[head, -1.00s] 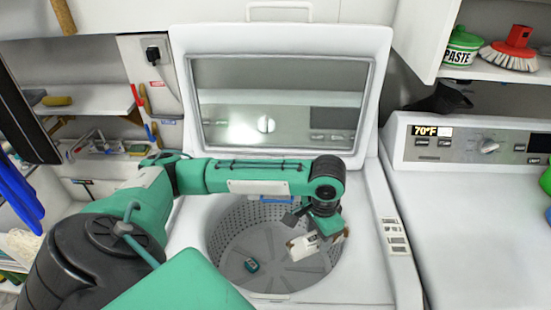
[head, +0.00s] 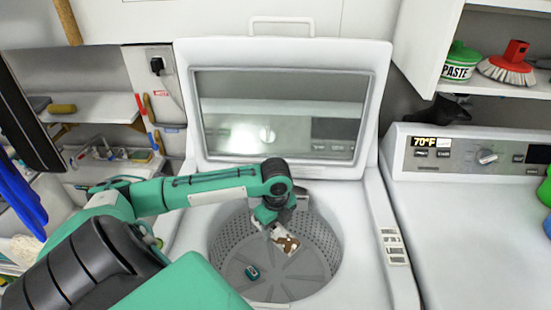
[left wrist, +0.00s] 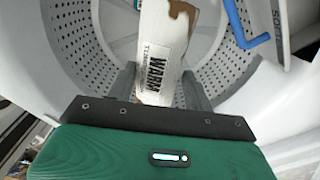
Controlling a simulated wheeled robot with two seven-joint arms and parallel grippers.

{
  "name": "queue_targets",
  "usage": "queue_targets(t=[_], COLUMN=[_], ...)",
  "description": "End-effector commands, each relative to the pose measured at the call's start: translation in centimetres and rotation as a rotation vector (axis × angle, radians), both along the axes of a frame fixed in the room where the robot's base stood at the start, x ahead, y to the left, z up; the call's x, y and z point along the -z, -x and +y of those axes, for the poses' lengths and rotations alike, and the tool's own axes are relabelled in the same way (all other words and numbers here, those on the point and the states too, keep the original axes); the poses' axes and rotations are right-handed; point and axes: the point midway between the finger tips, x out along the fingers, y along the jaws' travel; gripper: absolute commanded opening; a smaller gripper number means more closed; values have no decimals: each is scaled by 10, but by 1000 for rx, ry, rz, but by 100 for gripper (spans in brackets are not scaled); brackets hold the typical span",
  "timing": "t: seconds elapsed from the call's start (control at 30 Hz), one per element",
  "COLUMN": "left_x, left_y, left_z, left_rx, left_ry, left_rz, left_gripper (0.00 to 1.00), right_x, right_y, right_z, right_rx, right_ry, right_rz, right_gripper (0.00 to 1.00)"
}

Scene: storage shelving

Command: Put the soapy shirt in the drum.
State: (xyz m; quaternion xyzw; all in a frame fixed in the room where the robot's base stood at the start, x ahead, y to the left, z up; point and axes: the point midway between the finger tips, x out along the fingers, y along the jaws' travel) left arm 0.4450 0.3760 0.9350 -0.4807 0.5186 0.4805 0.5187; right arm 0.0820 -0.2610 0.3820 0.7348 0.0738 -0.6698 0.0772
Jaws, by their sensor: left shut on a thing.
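My left gripper (head: 270,216) reaches over the open washer's drum (head: 226,240), whose grey wall is full of holes. It is shut on a white piece with brown patches (head: 286,242), which hangs inside the drum mouth. In the left wrist view the piece (left wrist: 160,55) sits between the two fingers and bears the printed word WARM. I cannot tell from its look whether it is the soapy shirt. Whether it touches the drum floor is unclear. My right gripper is not in view.
A small teal thing (head: 252,272) lies on the drum floor. The washer lid (head: 277,172) stands open behind. A blue hooked thing (left wrist: 238,25) shows near the drum rim. A second machine (head: 470,225) stands at the right, with a shelf of cleaning things above.

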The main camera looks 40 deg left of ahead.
Motion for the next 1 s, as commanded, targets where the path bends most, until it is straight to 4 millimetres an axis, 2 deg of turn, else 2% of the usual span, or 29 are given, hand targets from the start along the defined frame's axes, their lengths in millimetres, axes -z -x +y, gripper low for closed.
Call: queue_targets(t=[0.03, 0.17, 0.6, 0.7, 1.0], left_x=[7, 21, 133, 152, 184], left_y=[0, 0, 1, 1, 0], left_z=[1, 1, 0, 0, 1], left_rx=[4, 9, 8, 8, 8], left_ry=[0, 1, 2, 1, 0], left_rz=[0, 2, 3, 2, 1], left_gripper=[25, 25, 25, 25, 25], right_x=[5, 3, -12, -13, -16], right_y=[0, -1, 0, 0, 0], right_z=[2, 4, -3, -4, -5], right_rx=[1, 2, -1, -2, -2], right_ry=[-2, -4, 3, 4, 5], right_rz=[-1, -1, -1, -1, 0], right_gripper=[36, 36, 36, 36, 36])
